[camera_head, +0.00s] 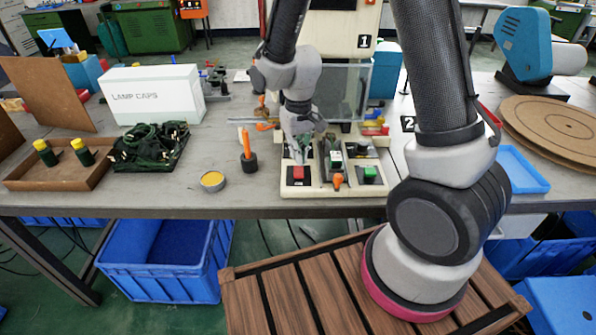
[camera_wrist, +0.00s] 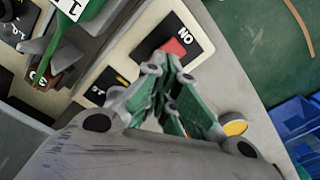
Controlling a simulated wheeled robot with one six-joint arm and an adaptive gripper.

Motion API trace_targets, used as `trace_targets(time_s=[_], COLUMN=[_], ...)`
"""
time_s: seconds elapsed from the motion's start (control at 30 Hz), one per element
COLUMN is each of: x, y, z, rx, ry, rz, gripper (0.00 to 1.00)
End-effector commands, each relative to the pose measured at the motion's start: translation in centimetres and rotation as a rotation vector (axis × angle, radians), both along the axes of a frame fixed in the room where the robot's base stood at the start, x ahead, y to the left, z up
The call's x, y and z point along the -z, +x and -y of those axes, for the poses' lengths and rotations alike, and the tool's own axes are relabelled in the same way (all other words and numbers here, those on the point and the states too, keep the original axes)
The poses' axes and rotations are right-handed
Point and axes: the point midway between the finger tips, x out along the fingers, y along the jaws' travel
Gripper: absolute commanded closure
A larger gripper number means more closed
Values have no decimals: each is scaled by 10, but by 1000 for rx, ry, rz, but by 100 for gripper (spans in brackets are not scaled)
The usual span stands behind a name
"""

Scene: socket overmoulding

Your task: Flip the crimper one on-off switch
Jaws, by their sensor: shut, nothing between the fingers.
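Crimper one's cream control panel (camera_head: 330,190) sits at the table's front edge, below the plate marked 1 (camera_head: 364,42). Its red on-off switch (camera_head: 299,173) is at the panel's left end. In the wrist view the red switch (camera_wrist: 175,47) sits on a black plate lettered ON, partly hidden by the fingers. My gripper (camera_head: 300,161) is shut and empty, pointing down over the switch. In the wrist view its fingertips (camera_wrist: 163,67) are right beside the red switch; I cannot tell whether they touch it.
An orange knob (camera_head: 338,180) and a green button (camera_head: 370,174) are on the same panel, right of the red switch. A screwdriver in a black holder (camera_head: 249,162) and a yellow-topped tin (camera_head: 212,181) stand to the left. The white lamp caps box (camera_head: 152,95) is farther left.

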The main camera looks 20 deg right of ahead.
Motion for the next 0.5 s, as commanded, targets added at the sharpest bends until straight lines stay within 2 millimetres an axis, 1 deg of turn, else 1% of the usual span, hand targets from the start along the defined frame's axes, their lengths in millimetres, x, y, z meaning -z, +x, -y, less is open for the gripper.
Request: trace_targets(time_s=[0.3, 0.5], x=[-29, -40], y=[1, 0], z=[0, 0], rx=[0, 0], ry=[0, 0], rz=[2, 1], gripper=[100, 100])
